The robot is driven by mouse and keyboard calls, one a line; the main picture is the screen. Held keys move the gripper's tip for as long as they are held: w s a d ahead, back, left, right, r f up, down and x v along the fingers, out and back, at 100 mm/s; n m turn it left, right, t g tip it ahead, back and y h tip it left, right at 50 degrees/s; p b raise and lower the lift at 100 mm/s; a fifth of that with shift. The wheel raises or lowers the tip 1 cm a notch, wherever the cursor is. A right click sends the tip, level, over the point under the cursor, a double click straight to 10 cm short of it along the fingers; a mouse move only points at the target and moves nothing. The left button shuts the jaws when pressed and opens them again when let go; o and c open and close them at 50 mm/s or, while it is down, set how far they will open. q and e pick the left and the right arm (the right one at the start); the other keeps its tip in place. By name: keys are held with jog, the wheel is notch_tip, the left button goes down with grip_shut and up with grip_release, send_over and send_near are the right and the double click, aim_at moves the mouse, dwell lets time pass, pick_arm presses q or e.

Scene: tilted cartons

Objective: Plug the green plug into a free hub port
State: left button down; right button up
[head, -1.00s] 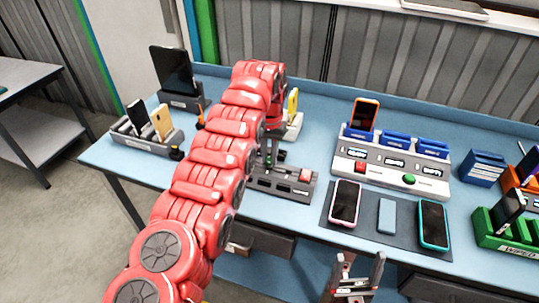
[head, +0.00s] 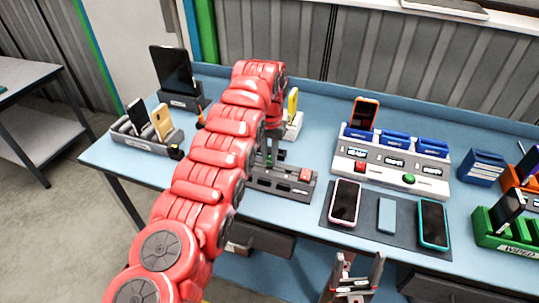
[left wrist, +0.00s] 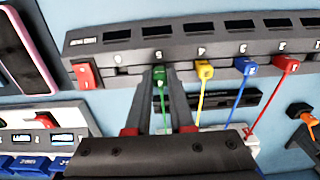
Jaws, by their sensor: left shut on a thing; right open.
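The dark grey hub (head: 263,184) lies on the blue bench below my left arm, with a red switch at one end. It fills the top of the left wrist view (left wrist: 222,42). My left gripper (left wrist: 160,88) is shut on the green plug (left wrist: 159,74), its fingers on either side. The plug is at the hub's near edge below the label 5; I cannot tell how deep it sits. Yellow (left wrist: 204,69), blue (left wrist: 245,66) and red (left wrist: 288,64) plugs sit along the same edge to its right. The position left of the green plug shows no plug. My right gripper (head: 355,278) is open and empty.
A white dock with blue slots (head: 392,165) stands right of the hub. A grey phone rack (head: 148,140) stands left of my arm. A green tray (head: 505,232) is at far right.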

pick_arm(q)
jog(key=shift+f+b, duration=0.55)
jog(key=shift+f, duration=0.2)
dwell(0.4)
dwell(0.4)
jog(key=shift+c, duration=1.5)
grip_release()
jog(key=shift+r, duration=0.1)
notch_tip(320, 180, up, 3)
jog(key=p, duration=0.2)
jog(key=shift+r+p, duration=0.1)
jog(key=shift+p, duration=0.25)
jog(key=shift+r+p, duration=1.85)
